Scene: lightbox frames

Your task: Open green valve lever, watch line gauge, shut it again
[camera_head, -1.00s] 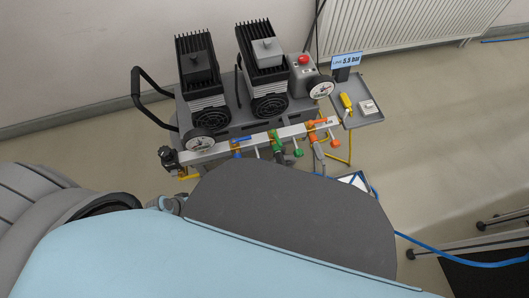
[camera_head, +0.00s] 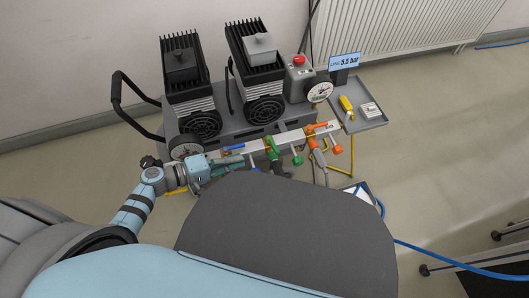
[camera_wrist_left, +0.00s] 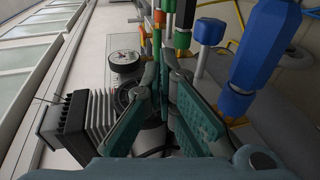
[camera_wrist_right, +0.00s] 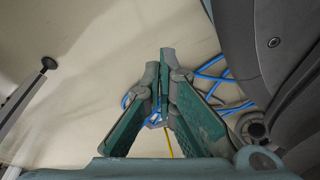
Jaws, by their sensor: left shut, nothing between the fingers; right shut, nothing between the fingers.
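The green valve (camera_head: 271,149) sits in the middle of the manifold bar, with a green knob (camera_head: 297,161) in front. In the left wrist view the green valve (camera_wrist_left: 183,38) is just beyond my fingertips. My left gripper (camera_head: 238,160) is shut and empty, in front of the manifold by the blue lever (camera_head: 234,147), left of the green valve. I cannot tell whether it touches anything. A display (camera_head: 344,63) reads "LINE 5.5 bar", above a round gauge (camera_head: 319,93). My right gripper (camera_wrist_right: 164,62) is shut and empty above the floor; it is hidden in the head view.
An orange valve (camera_head: 317,132) is at the manifold's right end. Two black pumps stand behind. A grey tray (camera_head: 376,123) holds a yellow tool (camera_head: 346,104). A blue hose (camera_head: 450,259) lies on the floor.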

